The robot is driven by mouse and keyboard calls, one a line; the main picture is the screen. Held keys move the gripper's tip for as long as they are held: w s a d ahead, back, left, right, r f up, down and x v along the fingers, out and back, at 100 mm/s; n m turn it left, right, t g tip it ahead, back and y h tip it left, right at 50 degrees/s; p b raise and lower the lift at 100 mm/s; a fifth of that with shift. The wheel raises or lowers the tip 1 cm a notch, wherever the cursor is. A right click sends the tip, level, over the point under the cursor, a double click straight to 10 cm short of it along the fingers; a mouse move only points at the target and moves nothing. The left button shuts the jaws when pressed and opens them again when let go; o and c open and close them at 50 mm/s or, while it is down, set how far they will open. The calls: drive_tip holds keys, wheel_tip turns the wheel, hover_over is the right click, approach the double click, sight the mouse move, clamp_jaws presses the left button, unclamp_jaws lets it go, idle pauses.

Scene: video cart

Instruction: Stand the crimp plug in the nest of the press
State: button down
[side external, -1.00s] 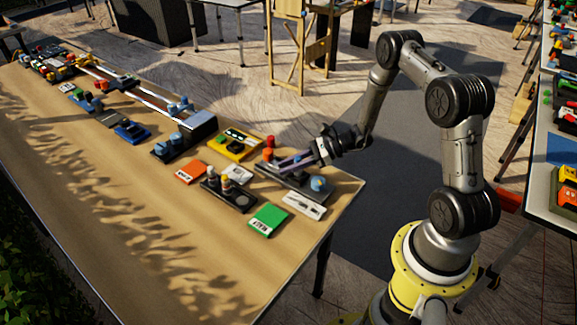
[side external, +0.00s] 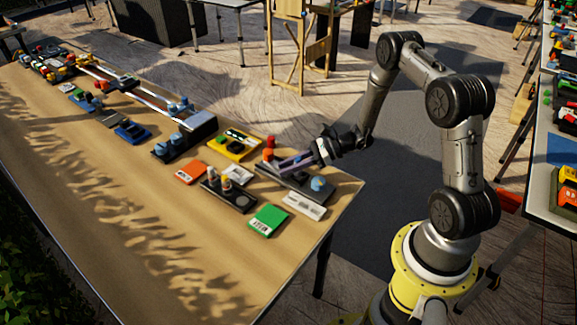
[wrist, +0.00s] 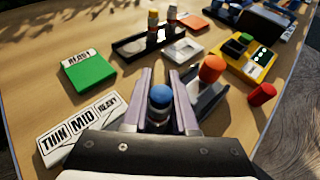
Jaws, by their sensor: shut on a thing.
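A round blue piece (side external: 318,183) shows at the base's right end. The nest is not clearly visible. I cannot tell whether the plug touches the base.
An orange cylinder (wrist: 210,68) and a red cylinder (wrist: 262,94) stand close to the right finger. A yellow box (wrist: 258,65) is beyond them. A black rack with plugs (wrist: 131,50), a green card (wrist: 88,82) and a white THIN/MID/HEAVY card (wrist: 80,128) lie around. Bare table shows at the front left.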

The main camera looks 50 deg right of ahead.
drive_tip(key=shift+f, duration=0.35)
drive_tip(key=shift+r, duration=0.35)
idle(0.4)
drive_tip(key=shift+s, duration=0.1)
idle(0.6)
drive_tip(key=shift+f, duration=0.4)
idle(0.6)
drive_tip(key=shift+r, duration=0.15)
drive_tip(key=shift+r, duration=0.25)
idle(1.5)
drive_tip(key=c, duration=0.6)
unclamp_jaws()
